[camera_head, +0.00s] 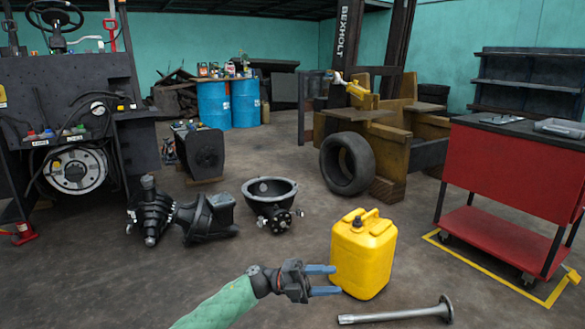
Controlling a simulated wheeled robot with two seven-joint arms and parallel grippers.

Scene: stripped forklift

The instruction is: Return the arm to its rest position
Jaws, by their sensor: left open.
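My left arm comes in from the bottom with a green sleeve. My left gripper (322,280) is open, its two blue-grey fingers pointing right. The fingertips are at the left edge of a yellow jerrycan (362,256) in the picture. The can stands upright on the floor, and nothing shows between the fingers. I cannot tell whether the fingertips touch the can. My right gripper is not in view.
A metal shaft with a flange (400,314) lies at the bottom right. Dark housings (205,216) and a round black casing (271,200) lie on the floor. A tyre (347,163) leans behind. A red cart (515,180) stands right, the stripped forklift (65,95) left.

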